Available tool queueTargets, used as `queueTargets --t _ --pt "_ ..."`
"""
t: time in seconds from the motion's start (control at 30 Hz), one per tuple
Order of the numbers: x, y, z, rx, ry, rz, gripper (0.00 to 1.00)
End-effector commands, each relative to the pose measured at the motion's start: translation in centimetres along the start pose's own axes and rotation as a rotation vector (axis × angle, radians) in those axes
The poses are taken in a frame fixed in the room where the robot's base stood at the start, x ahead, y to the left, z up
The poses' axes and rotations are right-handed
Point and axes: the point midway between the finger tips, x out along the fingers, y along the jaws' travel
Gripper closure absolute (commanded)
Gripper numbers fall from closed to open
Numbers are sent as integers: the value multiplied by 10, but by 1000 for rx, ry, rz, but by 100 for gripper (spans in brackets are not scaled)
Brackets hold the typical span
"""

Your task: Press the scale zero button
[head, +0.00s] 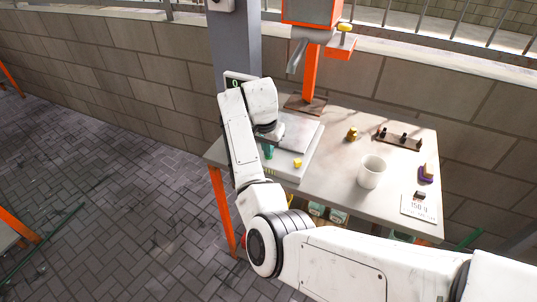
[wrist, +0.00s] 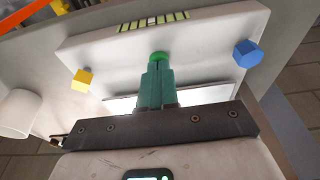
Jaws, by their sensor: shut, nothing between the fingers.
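The scale (head: 300,172) is a pale box with a flat metal plate on the table's left part. In the wrist view its front face (wrist: 205,55) carries a yellow button (wrist: 82,80), a green button (wrist: 158,55) and a blue button (wrist: 247,53). I can read no label on them. The yellow button also shows in the head view (head: 297,162). My gripper (wrist: 158,66), with teal fingers, is shut and empty, its tips at the green button and partly covering it. I cannot tell whether they touch. It also shows in the head view (head: 268,153). A display (head: 236,84) reads 0.
A white mug (head: 371,171), a rack of dark weights (head: 399,138), a small yellow piece (head: 352,134), a purple holder (head: 426,175) and a 150 g card (head: 412,209) stand on the table (head: 325,175). An orange post (head: 312,75) rises behind the scale.

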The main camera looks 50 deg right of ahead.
Motion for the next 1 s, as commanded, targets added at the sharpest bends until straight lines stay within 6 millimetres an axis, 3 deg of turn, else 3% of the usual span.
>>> queueTargets --t 0.73,1.0 --pt "-39 0 -8 -1 1 0 100" --pt "-39 0 -8 -1 0 0 100"
